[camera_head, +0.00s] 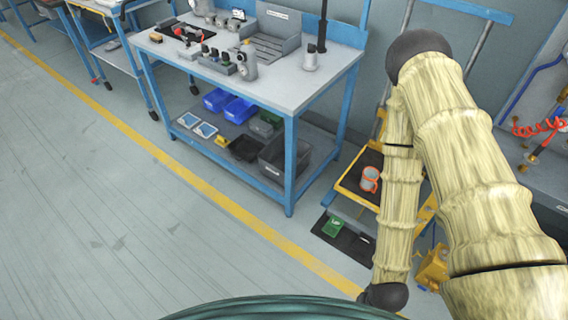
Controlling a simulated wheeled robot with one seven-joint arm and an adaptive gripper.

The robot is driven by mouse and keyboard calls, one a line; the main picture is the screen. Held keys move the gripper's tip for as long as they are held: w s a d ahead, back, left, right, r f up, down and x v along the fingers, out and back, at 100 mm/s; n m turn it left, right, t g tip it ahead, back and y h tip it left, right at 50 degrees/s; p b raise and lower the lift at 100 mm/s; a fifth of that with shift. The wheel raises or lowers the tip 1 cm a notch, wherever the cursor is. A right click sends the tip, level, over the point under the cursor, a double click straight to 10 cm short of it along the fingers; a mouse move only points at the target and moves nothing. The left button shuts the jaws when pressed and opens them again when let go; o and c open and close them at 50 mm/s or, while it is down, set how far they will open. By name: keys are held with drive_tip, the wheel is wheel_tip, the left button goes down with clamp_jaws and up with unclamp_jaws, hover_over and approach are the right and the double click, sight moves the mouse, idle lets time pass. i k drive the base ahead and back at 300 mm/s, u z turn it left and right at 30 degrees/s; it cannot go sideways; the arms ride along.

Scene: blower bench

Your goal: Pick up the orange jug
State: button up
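A small jug (369,179) with a greyish body and an orange rim and handle stands upright on a yellow-framed step stand (349,186), right of the workbench. My arm comes in from the lower right, bends at a dark joint at the top and runs down just right of the jug, covering the right part of the stand. The arm's lower end leaves off at a dark joint near the bottom edge. My gripper is not visible, so its fingers cannot be seen.
A blue-legged workbench (310,90) holds tools and fittings. Its lower shelf carries blue bins (238,109) and a black crate (284,158). A dark mat with a green item (333,228) lies below the stand. Open floor (120,220) spreads left of the yellow line.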

sight(370, 175)
drive_tip(key=z, duration=0.5)
drive_tip(key=k, duration=0.6)
drive_tip(key=z, duration=0.95)
drive_tip(key=i, duration=0.65)
drive_tip(key=u, duration=0.55)
drive_tip(key=i, duration=0.7)
drive_tip(key=u, duration=0.8)
